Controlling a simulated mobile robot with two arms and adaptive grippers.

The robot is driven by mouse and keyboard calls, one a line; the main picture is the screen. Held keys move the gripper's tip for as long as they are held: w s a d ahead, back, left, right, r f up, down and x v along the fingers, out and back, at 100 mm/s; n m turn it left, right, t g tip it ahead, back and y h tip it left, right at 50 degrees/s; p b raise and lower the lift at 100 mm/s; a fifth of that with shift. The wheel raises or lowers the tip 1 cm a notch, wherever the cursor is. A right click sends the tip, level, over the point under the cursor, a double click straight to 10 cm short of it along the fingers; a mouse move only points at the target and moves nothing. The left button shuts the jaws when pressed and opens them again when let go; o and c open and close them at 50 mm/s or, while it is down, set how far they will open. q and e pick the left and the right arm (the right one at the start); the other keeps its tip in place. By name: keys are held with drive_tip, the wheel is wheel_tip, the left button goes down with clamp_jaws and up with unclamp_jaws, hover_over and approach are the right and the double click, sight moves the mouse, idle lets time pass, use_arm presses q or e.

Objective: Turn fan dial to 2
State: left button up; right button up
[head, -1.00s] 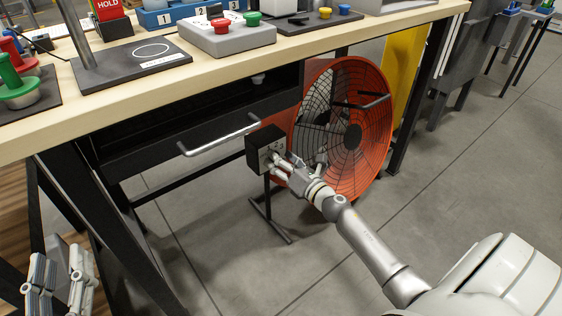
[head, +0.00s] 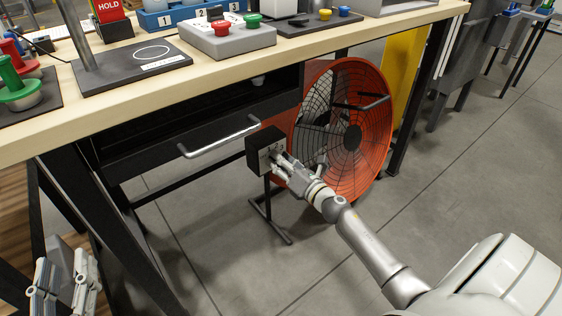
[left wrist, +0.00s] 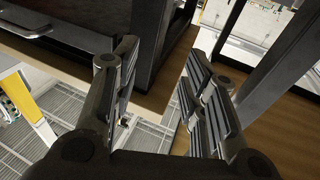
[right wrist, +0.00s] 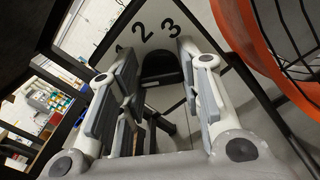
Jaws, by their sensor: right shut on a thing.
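The orange fan (head: 373,150) stands on the floor under the workbench. Its black control box (head: 259,149) is on a stand at the fan's left. In the right wrist view the box's pale face (right wrist: 150,28) carries the numbers 1, 2 and 3, and the black dial (right wrist: 160,66) sits below them. My right gripper (head: 279,166) is at this face, shut on the dial, with its fingers (right wrist: 157,85) on either side. I cannot tell which number the dial points at. My left gripper (head: 62,280) is open and empty, low at the left; its spread fingers show in the left wrist view (left wrist: 153,80).
The workbench top (head: 120,105) overhangs the box and carries several button boxes and panels. A drawer handle (head: 220,137) juts out left of the control box. A bench leg (head: 115,235) stands between my left gripper and the fan.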

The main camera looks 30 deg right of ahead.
use_arm(q)
drive_tip(key=s+a+f+g+y+p, duration=0.2)
drive_tip(key=s+f+g, duration=0.35)
drive_tip(key=f, duration=0.25)
drive_tip(key=s+a+f+g+y+p, duration=0.2)
drive_tip(key=s+a+f+g, duration=0.15)
drive_tip(key=f+g, duration=0.35)
drive_tip(key=s+a+f+g+p, duration=0.1)
drive_tip(key=s+f+g+p, duration=0.1)
drive_tip(key=s, duration=0.6)
drive_tip(key=shift+a+f+n+g+y, duration=0.3)
drive_tip(key=shift+a+f+n+g, duration=0.15)
drive_tip(key=shift+f, duration=0.15)
use_arm(e)
drive_tip(key=m, duration=1.4)
drive_tip(key=shift+d+f+m, duration=0.1)
drive_tip(key=shift+f+m, duration=0.2)
drive_tip(key=shift+m, duration=0.1)
drive_tip(key=o, duration=1)
use_arm(q)
drive_tip(key=shift+d, duration=0.1)
use_arm(e)
drive_tip(key=shift+s, duration=0.1)
